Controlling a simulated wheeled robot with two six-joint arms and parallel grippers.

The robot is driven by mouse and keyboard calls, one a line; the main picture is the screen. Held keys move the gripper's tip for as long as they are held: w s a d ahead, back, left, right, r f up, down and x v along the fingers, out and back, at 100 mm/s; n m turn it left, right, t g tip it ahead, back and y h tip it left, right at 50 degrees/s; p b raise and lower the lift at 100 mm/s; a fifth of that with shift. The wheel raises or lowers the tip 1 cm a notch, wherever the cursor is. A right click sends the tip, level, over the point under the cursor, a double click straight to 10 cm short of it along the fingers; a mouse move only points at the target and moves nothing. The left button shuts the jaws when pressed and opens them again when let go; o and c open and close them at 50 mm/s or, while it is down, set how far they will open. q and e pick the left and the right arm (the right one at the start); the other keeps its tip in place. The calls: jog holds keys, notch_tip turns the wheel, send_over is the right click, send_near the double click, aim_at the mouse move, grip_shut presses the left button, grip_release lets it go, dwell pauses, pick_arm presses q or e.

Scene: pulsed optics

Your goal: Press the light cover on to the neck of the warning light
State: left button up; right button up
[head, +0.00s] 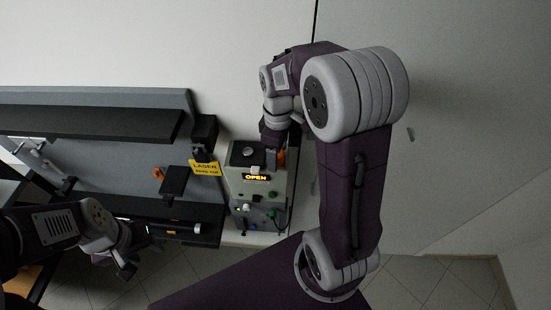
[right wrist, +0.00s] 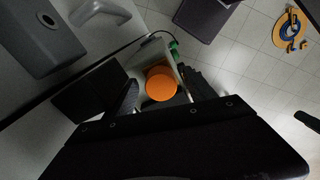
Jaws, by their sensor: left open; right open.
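The light cover shows as an orange disc (right wrist: 161,84) in the right wrist view, on top of a pale grey box. In the head view only a small orange part of it (head: 281,157) shows beside my right gripper (head: 274,152). My right gripper is open, with its fingers on either side of the cover in the right wrist view (right wrist: 160,94). I cannot tell whether they touch it. The neck of the warning light is hidden, so I cannot tell how the cover sits on it. My left gripper (head: 134,254) is open and empty at the lower left.
The grey box (head: 254,206) carries a lit OPEN sign (head: 257,177) and a dark top plate with a knob (head: 249,152). A yellow laser sign (head: 205,168) stands left of it. A grey bench with a black shelf (head: 90,121) fills the left.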

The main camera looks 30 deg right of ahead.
jog(key=shift+s, duration=0.1)
grip_shut()
notch_tip(320, 180, up, 7)
jog(key=p, duration=0.6)
jog(key=shift+f, duration=0.2)
pick_arm(q)
notch_tip(320, 180, up, 6)
pick_arm(e)
jog(key=shift+f, duration=0.15)
